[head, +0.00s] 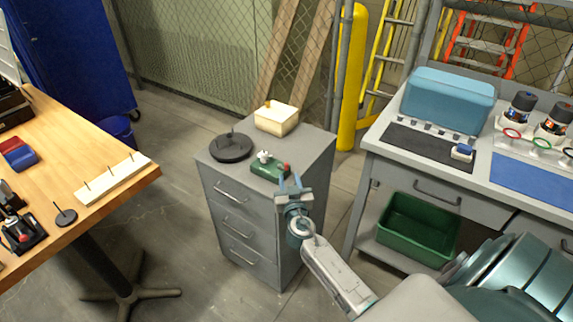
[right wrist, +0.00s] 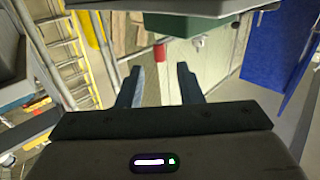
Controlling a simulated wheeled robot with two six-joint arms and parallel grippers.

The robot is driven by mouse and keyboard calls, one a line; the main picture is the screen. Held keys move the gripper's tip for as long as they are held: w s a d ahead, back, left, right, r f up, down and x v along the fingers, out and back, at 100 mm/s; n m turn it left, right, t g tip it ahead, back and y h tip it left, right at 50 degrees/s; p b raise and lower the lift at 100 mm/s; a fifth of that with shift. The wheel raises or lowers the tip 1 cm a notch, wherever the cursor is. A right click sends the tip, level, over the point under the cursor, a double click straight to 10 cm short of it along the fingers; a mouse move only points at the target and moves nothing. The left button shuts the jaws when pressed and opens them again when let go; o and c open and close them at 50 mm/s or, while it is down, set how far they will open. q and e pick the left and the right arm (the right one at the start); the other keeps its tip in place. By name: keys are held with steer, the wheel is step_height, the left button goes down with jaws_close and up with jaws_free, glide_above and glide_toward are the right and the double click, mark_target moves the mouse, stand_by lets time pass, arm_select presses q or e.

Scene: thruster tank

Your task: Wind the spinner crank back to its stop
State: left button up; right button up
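A small green device (head: 268,169) with a white fitting and a red knob (head: 286,168) sits on top of the grey drawer cabinet (head: 318,150); I take it to be the spinner with its crank. My right gripper (head: 290,178) is at the cabinet's front edge, close to the red knob. In the right wrist view my gripper (right wrist: 160,78) has its two fingers apart. The red knob (right wrist: 160,52) shows just beyond the gap, with the green body (right wrist: 185,24) behind. I cannot tell whether they touch. My left gripper is out of view.
On the cabinet a dark round disc with a peg (head: 231,148) and a cream box (head: 276,119) stand close to the green device. A wooden table (head: 100,140) is at left. A grey workbench (head: 400,165) with a blue case (head: 448,98) is at right, a green bin (head: 418,228) below.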

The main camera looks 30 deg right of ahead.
mark_target(287, 168)
steer(key=p+x, duration=0.1)
steer(key=x, duration=0.6)
steer(key=shift+w+d, duration=0.1)
jaws_close()
